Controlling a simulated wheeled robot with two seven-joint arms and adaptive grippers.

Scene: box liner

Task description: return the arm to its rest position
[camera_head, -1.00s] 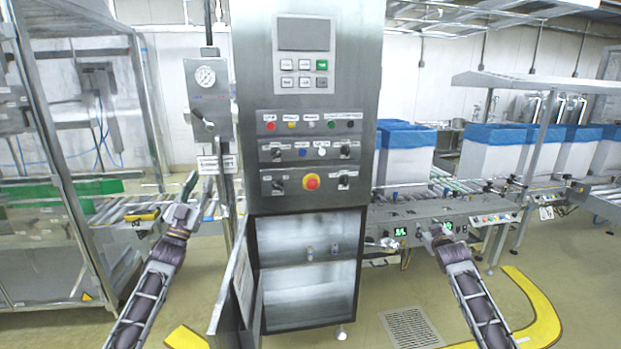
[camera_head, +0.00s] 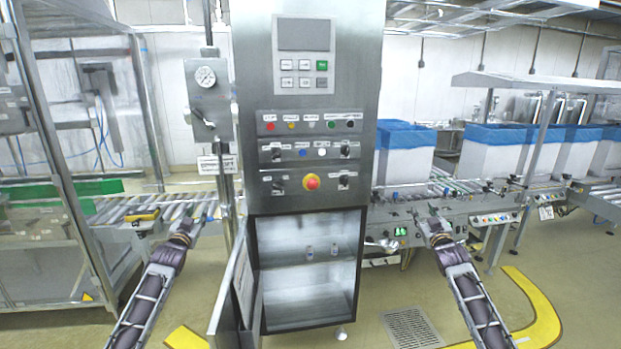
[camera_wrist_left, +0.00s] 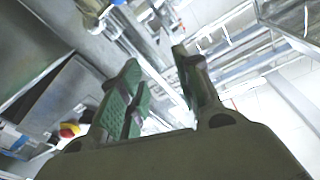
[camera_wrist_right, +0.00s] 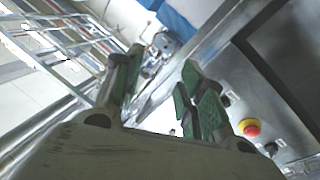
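My left arm comes in from the lower left, and its gripper (camera_head: 200,218) is held in the air in front of the roller conveyor, left of the control cabinet. In the left wrist view, its green-padded fingers (camera_wrist_left: 158,88) stand apart with nothing between them. My right arm comes in from the lower right, and its gripper (camera_head: 434,218) is raised in front of the conveyor on the right. In the right wrist view, its fingers (camera_wrist_right: 160,88) are also spread and empty. Both forearms slant inward and upward, roughly mirroring each other.
The steel control cabinet (camera_head: 255,90) stands between the arms, with its lower door (camera_head: 232,290) swung open. Small bottles stand on its inner shelf. Blue-lined white boxes (camera_head: 405,162) stand on the right conveyor (camera_head: 465,205). A glass-sided frame (camera_head: 60,180) is on the left.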

